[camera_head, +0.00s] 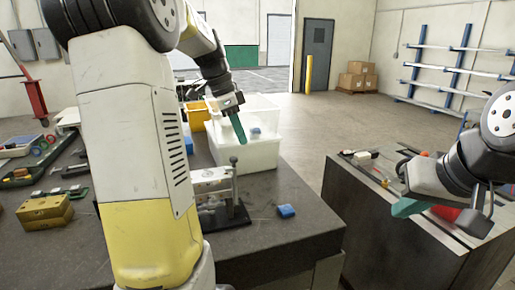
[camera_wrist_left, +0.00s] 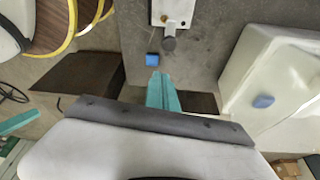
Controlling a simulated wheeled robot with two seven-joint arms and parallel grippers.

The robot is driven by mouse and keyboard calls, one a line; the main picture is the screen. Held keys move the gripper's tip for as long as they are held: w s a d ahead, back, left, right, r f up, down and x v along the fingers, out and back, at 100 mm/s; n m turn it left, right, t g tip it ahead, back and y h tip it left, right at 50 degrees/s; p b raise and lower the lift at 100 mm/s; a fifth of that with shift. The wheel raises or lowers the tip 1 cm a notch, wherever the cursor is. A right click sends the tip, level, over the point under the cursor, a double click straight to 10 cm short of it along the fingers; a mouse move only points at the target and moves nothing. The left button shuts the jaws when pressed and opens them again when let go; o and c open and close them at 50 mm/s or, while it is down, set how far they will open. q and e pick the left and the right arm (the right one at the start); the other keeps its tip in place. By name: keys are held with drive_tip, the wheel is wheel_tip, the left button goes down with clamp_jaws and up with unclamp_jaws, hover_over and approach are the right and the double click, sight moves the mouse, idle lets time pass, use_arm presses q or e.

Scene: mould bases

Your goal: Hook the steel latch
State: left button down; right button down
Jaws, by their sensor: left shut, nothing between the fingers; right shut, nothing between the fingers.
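The steel latch (camera_head: 213,184) is a pale metal piece on a dark base near the table's front edge, partly hidden by my left arm. An upright post with a round dark knob (camera_head: 233,160) stands at its right end. The latch plate (camera_wrist_left: 172,12) and knob (camera_wrist_left: 169,43) also show at the top of the left wrist view. My left gripper (camera_head: 239,128) has teal fingers, shut and empty, above and behind the latch, apart from it. Its fingers also show in the left wrist view (camera_wrist_left: 163,90). My right gripper (camera_head: 408,207) is shut and empty over the right-hand cabinet.
A blue block (camera_head: 286,211) lies on the table right of the latch. White bins (camera_head: 247,150) stand behind it, with another blue block inside. A yellow block (camera_head: 45,211) and trays of parts are at left. A gap separates table and cabinet (camera_head: 385,225).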

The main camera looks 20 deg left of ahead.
use_arm(q)
drive_tip(key=v, duration=0.4)
drive_tip(key=shift+s+a+r, duration=0.2)
drive_tip(key=shift+s+a, duration=0.05)
drive_tip(key=shift+a, duration=0.05)
drive_tip(key=s+d+f+n+t, duration=0.2)
drive_tip(key=s+d+n, duration=0.3)
drive_tip(key=s, duration=0.4)
drive_tip(key=s+d+f+n+t+y, duration=0.1)
drive_tip(key=s+d+f+n, duration=0.3)
drive_tip(key=s, duration=0.6)
drive_tip(key=d+n+t, duration=0.1)
drive_tip(key=d+n, duration=0.1)
drive_tip(key=n, duration=0.1)
drive_tip(key=shift+s+d+t, duration=0.25)
drive_tip(key=shift+d+t, duration=0.05)
drive_tip(key=shift+f, duration=0.15)
